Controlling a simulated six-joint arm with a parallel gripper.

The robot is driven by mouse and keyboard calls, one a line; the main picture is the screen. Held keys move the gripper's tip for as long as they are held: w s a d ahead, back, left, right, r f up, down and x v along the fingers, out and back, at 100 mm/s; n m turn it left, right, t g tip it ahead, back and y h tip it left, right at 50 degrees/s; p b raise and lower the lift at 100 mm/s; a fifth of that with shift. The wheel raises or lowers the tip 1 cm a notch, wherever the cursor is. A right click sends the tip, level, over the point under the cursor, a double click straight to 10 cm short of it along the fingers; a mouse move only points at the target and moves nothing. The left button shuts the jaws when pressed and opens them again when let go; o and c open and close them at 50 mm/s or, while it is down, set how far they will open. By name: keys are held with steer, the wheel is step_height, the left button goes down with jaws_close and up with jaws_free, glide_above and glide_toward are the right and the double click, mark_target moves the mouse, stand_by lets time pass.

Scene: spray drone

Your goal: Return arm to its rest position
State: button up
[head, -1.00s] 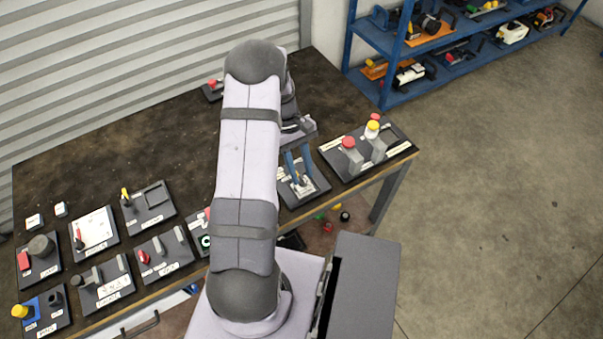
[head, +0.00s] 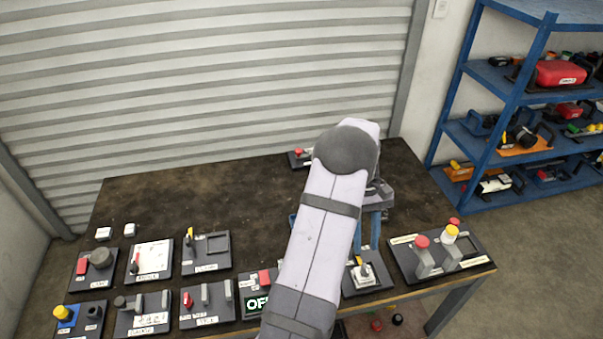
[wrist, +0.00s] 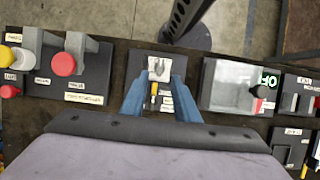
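My gripper (head: 367,234) hangs over the front of the table, above a dark panel (head: 350,287) with a small lever on a white plate. In the wrist view, the two blue fingers (wrist: 158,92) stand apart with nothing held between them. The lever (wrist: 154,92), yellow and dark, and its white plate (wrist: 158,69) show in the gap, beyond the fingers. I cannot tell the exact height of the fingertips above the panel. My arm crosses the middle of the head view and hides part of the table and the panels beside it.
To the right stands a panel with red and yellow buttons (head: 423,242). To the left are a panel with a lit green sign (head: 257,304) and several switch panels. The brown table (head: 240,205) is mostly clear at the back. A blue shelf (head: 505,105) stands behind right.

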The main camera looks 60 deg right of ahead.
steer(key=w+a+r+n+h, duration=0.1)
steer(key=w+a+r+n, duration=0.15)
steer(key=w+a, duration=0.7)
steer(key=w+a+r+n+h, duration=0.2)
steer(key=w+a+r, duration=0.1)
steer(key=w+a, duration=0.65)
steer(key=a+n+t, duration=0.3)
steer(key=a+n, duration=0.1)
steer(key=a, duration=1.7)
steer(key=shift+s+a, duration=0.25)
steer(key=shift+a, duration=0.1)
steer(key=shift+n, duration=0.25)
